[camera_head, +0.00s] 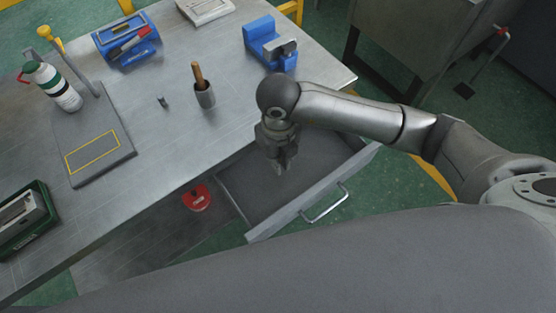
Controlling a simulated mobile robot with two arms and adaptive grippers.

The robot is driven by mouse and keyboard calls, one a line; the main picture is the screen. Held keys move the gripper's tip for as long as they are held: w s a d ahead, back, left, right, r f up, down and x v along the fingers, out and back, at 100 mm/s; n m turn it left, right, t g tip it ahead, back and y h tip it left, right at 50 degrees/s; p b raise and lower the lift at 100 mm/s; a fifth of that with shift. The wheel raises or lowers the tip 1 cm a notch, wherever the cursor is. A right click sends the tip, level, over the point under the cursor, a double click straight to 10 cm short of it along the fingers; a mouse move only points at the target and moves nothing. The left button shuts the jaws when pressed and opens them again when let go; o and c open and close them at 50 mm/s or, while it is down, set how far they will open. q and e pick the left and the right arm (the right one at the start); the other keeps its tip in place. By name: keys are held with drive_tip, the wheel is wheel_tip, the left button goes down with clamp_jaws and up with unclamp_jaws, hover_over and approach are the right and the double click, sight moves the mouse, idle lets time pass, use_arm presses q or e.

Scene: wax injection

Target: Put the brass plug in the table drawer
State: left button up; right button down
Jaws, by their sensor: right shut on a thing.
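The table drawer (251,193) is pulled out from under the metal table, with its handle toward me and its grey floor bare where it shows. My right gripper (280,167) points down over the open drawer, inside its outline. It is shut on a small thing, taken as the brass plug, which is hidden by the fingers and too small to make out. I cannot tell how high the fingertips are above the drawer floor. My left gripper is not in view.
The metal table (150,150) bears a small grey piece (162,101), a cup with a wooden-handled tool (204,94), a blue device (270,45), a blue box (127,40), a bottle (53,86) and a stand (92,152). A red round item (197,197) lies below, left of the drawer.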

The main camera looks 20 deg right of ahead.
drive_tip(key=shift+w+d+f, duration=0.15)
drive_tip(key=shift+w+f, duration=0.35)
drive_tip(key=shift+f, duration=0.3)
wheel_tip(320, 180, down, 2)
drive_tip(key=shift+f+p, duration=0.1)
drive_tip(key=shift+p, duration=0.3)
drive_tip(key=shift+f, duration=0.25)
drive_tip(key=shift+f, duration=0.1)
drive_tip(key=c, duration=1.6)
unclamp_jaws()
drive_tip(key=shift+o, duration=0.2)
